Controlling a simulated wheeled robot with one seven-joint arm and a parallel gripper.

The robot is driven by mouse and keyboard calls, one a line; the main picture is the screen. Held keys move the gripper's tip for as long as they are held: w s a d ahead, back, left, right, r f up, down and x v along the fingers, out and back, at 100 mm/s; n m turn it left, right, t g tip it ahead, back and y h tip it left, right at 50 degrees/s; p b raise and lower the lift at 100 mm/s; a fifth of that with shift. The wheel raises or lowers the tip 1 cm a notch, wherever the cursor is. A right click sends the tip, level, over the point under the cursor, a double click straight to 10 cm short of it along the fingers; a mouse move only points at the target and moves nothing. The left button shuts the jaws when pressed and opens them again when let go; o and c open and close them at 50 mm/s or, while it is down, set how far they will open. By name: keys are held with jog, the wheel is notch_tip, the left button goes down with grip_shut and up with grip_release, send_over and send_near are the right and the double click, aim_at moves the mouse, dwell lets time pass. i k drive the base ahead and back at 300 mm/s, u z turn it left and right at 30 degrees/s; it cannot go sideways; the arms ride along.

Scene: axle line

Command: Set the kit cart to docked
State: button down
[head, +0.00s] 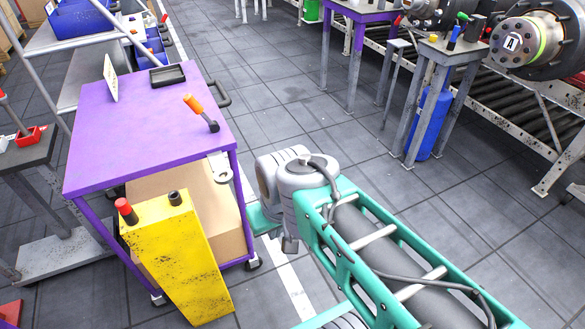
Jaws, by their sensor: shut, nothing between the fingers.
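The kit cart appears to be the purple-topped cart (150,135) at left, with purple legs and casters on the floor. A dark handle (222,97) sticks out from its right side. A cardboard box (190,190) sits under the top. On the top are an orange-handled tool (203,112), a black tray (168,74) and a small white upright card (110,77). My arm reaches in from the lower right to beside the cart's near right corner. My gripper does not show; its end of the arm is hidden. I cannot tell whether it touches the cart.
A yellow post (180,260) with a red knob and a black knob stands at the cart's near side. A white floor line (290,285) runs by the cart. A grey stand (40,155) is at left, shelves with blue bins behind.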

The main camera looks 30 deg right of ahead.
aim_at(138, 130)
jog(key=z, duration=1.45)
jog(key=i, duration=2.05)
jog(key=u, duration=2.45)
jog(key=k, duration=0.45)
jog(key=u, duration=0.55)
jog(key=i, duration=0.75)
jog(key=u, duration=0.15)
